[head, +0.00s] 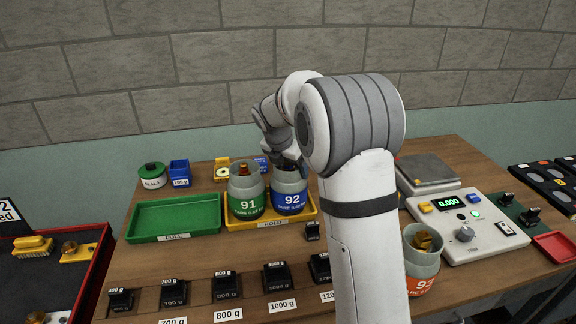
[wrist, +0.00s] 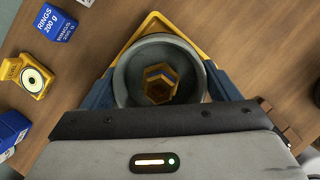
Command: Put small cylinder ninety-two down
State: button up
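Small cylinder 92 (head: 289,199), grey with a blue label band, is upright at the right part of the yellow HOLD tray (head: 314,210). Its base looks at tray level; whether it touches the floor cannot be told. My gripper (head: 289,166) reaches down over its top, partly hidden by my arm. In the wrist view the blue fingers of my gripper (wrist: 161,80) press on both sides of the round grey cylinder (wrist: 124,75), with a brass valve inside its collar. Cylinder 91 (head: 246,195), with a green band, stands close beside it on the left in the same tray.
An empty green FULL tray (head: 176,203) lies to the left. Black weights (head: 227,288) line the front. Cylinder 93 (head: 421,262), with an orange band, stands right of my arm near the scale console (head: 465,226). A blue rings box (wrist: 55,23) and yellow item (wrist: 27,76) are behind.

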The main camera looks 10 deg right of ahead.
jog(key=o, duration=0.3)
jog(key=v, duration=1.2)
jog(key=s+d+f+m+y, duration=0.1)
jog(key=s+f+m, duration=0.1)
jog(key=s+m, duration=0.7)
jog(key=s+d+f+m+y, duration=0.1)
jog(key=s+f+m, duration=0.2)
jog(key=s+m, duration=0.6)
jog(key=s+d+f+m+y, duration=0.1)
jog(key=s+f+m, duration=0.2)
jog(key=s+m, duration=0.6)
jog(key=s, duration=0.5)
jog(key=shift+s, duration=0.3)
